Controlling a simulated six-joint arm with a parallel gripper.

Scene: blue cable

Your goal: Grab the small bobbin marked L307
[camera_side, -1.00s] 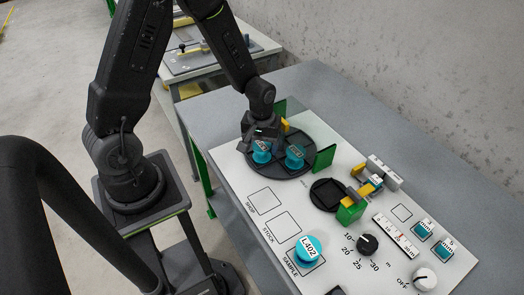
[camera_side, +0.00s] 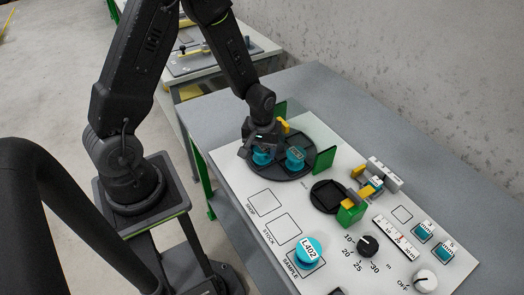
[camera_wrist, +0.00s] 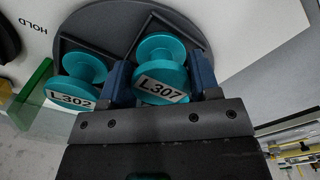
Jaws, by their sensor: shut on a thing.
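The small teal bobbin marked L307 (camera_wrist: 160,72) sits between the two fingers of my gripper (camera_wrist: 163,80) in the wrist view. My gripper is shut on it, one finger on each side, and its label is readable. In the side view my gripper (camera_side: 262,150) is low over the dark round carousel (camera_side: 282,172), and the bobbin (camera_side: 262,158) shows only partly beneath it. The bobbin appears to be still in its carousel compartment. A second teal bobbin marked L302 (camera_wrist: 80,78) stands in the neighbouring compartment, just beside my left finger in the wrist view.
Green plates (camera_side: 325,160) stand upright beside the carousel. A larger teal bobbin marked L402 (camera_side: 308,251) sits on the SAMPLE square. The SHOP (camera_side: 264,202) and STOCK (camera_side: 282,229) squares are empty. A black round holder (camera_side: 328,196) and dials are to the right.

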